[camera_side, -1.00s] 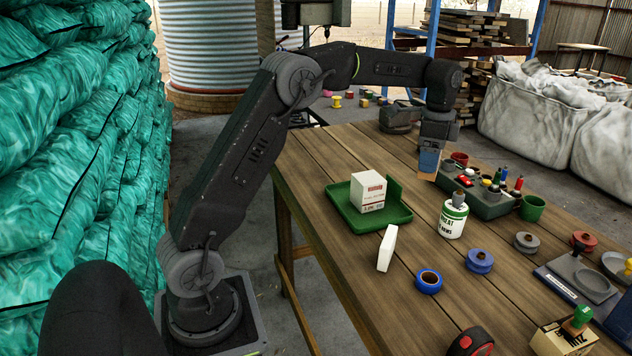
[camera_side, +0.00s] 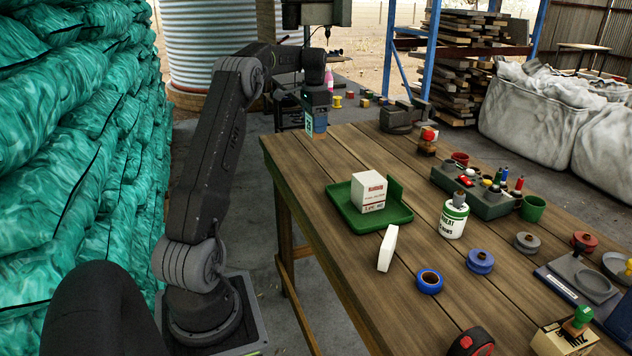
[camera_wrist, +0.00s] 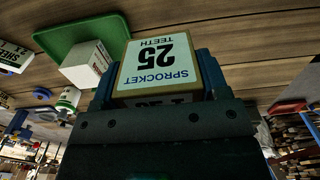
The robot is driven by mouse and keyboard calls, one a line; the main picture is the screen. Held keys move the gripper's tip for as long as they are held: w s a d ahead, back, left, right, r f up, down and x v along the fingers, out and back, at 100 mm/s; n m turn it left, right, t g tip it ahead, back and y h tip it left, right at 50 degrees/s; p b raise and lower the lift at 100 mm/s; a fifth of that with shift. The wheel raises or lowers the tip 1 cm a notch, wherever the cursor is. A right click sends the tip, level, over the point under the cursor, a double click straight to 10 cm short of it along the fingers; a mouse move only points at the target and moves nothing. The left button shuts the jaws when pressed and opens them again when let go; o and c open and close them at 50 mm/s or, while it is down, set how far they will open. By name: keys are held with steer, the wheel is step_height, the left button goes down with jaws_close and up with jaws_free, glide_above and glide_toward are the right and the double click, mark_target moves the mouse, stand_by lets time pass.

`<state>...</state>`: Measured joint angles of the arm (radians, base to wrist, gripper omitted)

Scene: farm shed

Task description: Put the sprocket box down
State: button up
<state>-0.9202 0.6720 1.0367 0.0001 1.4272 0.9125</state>
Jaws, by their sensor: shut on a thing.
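The sprocket box (camera_wrist: 158,60), tan with a pale label reading "SPROCKET 25 TEETH", is between the jaws of my gripper (camera_wrist: 156,86) in the wrist view. In the side view my gripper (camera_side: 316,112) points down at the far left corner of the wooden table (camera_side: 350,150). It is shut on the box there, with the box (camera_side: 320,124) partly hidden by the jaws. The box looks upright and low over the corner; I cannot tell if its underside touches the planks.
A green tray (camera_side: 345,208) holds a white carton (camera_side: 369,191). A white block (camera_side: 387,248), a bottle (camera_side: 453,216), tape rolls and a grey organiser (camera_side: 470,194) lie further right. The planks between the tray and the corner are clear. The table's left edge is close to the gripper.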

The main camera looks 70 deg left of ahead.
step_height(320, 180, down, 15)
steer(key=shift+w+d+r, duration=0.15)
steer(key=shift+r, duration=0.05)
stand_by(0.3)
steer(key=shift+f, duration=0.1)
steer(key=o, duration=1)
steer(key=shift+c, duration=0.2)
